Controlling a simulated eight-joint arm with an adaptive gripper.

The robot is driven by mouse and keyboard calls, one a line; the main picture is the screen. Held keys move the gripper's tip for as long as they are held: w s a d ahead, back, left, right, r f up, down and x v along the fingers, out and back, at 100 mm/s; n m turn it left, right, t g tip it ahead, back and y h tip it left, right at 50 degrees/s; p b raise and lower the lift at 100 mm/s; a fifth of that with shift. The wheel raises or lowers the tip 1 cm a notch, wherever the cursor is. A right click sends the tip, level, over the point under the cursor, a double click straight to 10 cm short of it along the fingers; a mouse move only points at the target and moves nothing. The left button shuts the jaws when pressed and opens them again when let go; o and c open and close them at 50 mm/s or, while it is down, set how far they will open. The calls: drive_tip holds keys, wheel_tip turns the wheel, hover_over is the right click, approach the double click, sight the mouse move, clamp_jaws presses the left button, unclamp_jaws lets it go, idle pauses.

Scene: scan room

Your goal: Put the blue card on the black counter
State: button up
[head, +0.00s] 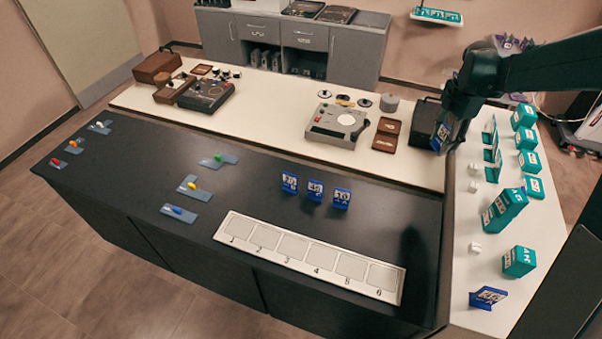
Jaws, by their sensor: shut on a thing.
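My gripper (452,128) is at the upper right, shut on a blue card (440,137) with a pale printed face. It holds the card above the white counter's right part, behind the black counter (250,185). Three similar blue cards (290,183) stand in a row on the black counter, behind a white strip (310,257) with numbered spaces. Another blue card (487,298) rests tilted on the white side counter at the lower right. The lower part of my gripper's fingers is hard to make out.
Teal boxes and cards (519,261) and small white blocks crowd the white side counter (470,250). A grey device (335,125) and a dark box (425,122) stand on the white back counter.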

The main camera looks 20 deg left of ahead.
drive_tip(key=s+a+n+b, duration=0.1)
drive_tip(key=s+a+n, duration=0.25)
drive_tip(key=a, duration=1.35)
drive_tip(key=s+a+n+b, duration=0.2)
drive_tip(key=s+a, duration=0.2)
drive_tip(key=a, duration=1.4)
drive_tip(key=s+a+n+b, duration=0.1)
drive_tip(key=s+a+n, duration=0.2)
drive_tip(key=s+a, duration=0.85)
drive_tip(key=s+a+n+b, duration=0.1)
drive_tip(key=s+a+n, duration=0.1)
drive_tip(key=s+a, duration=1)
drive_tip(key=w+a+f, duration=0.1)
drive_tip(key=f, duration=0.6)
drive_tip(key=w+a+f, duration=0.2)
drive_tip(key=f, duration=0.5)
drive_tip(key=shift+f, duration=0.3)
drive_tip(key=shift+f+n, duration=0.1)
drive_tip(key=shift+n, duration=0.15)
drive_tip(key=shift+f+b, duration=0.4)
drive_tip(key=shift+f, duration=2.6)
